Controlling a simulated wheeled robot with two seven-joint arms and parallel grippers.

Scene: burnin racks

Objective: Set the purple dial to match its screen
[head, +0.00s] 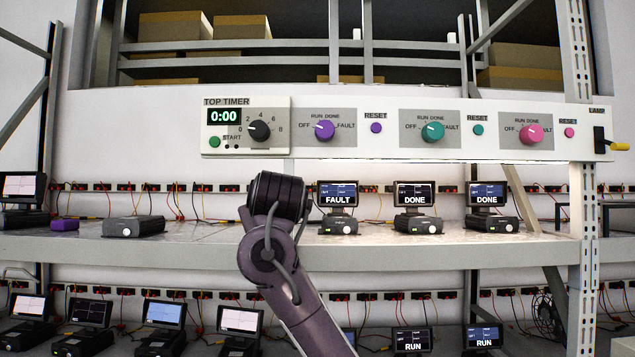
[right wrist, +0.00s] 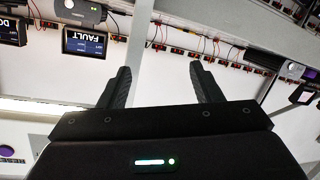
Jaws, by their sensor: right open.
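The purple dial (head: 325,130) is on the white panel, with OFF, RUN, DONE and FAULT marked around it. Its pale pointer mark points left, toward the OFF side. The screen below it (head: 338,193) reads FAULT; it also shows upside down in the right wrist view (right wrist: 88,43). My right arm rises from the bottom centre in the head view, below and left of the dial, and its gripper fingers cannot be made out there. In the right wrist view my right gripper (right wrist: 163,85) is open and empty, its fingers apart. My left gripper is not in view.
A teal dial (head: 432,132) and a pink dial (head: 531,134) sit to the right, above screens reading DONE. Reset buttons, including a purple one (head: 376,128), lie between dials. The top timer (head: 245,125) reads 0:00. A yellow-handled lamp lever (head: 611,143) juts out at right.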

